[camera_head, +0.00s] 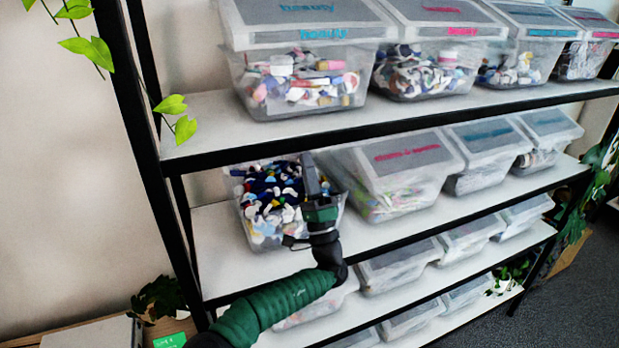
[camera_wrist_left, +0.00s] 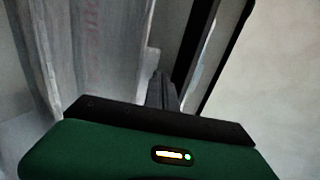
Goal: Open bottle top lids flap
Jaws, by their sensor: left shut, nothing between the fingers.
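A clear bin of blue, white and dark bottle tops (camera_head: 262,232) stands at the left end of the second shelf. Its contents show uncovered from above. My left gripper (camera_head: 311,172) is over the bin's right side, with its narrow fingers shut and empty. The bin's lid flap is hard to make out; it may be edge-on behind the fingers. In the left wrist view, the shut fingers (camera_wrist_left: 161,90) point past a translucent, near-upright panel (camera_wrist_left: 95,50) with faint reddish writing. I cannot tell whether they touch it. My right gripper is out of view.
A closed bin with a pink-labelled lid (camera_head: 408,155) stands just right of the open bin. Lidded bins (camera_head: 300,70) fill the shelf above, and more stand below. A black shelf post (camera_head: 130,110) rises at the left, near hanging leaves (camera_head: 92,48).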

